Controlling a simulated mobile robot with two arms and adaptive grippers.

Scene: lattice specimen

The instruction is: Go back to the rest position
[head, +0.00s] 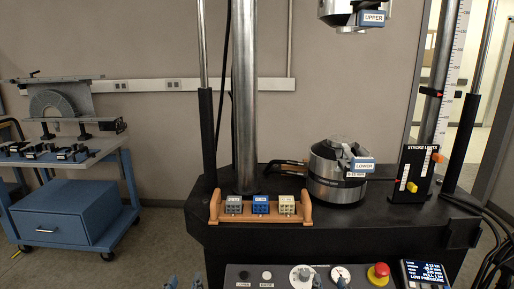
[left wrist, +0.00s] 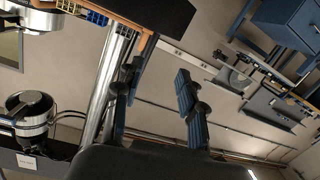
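My left gripper (head: 185,283) shows only its fingertips at the bottom edge of the head view, left of the control panel. In the left wrist view the left gripper (left wrist: 158,95) has its two fingers well apart with nothing between them. My right gripper (head: 329,283) shows only its fingertips at the bottom edge, in front of the control panel. They stand apart with nothing seen between them. A grey lattice block (head: 234,205), a blue lattice block (head: 260,205) and a cream lattice block (head: 287,205) sit in a row on a wooden rack (head: 262,218).
The testing machine has a lower grip (head: 335,180) on its black base and an upper grip (head: 350,15) above. The control panel (head: 275,275) has knobs and a red stop button (head: 379,273). A blue cart (head: 68,210) stands at left. Cables hang at right.

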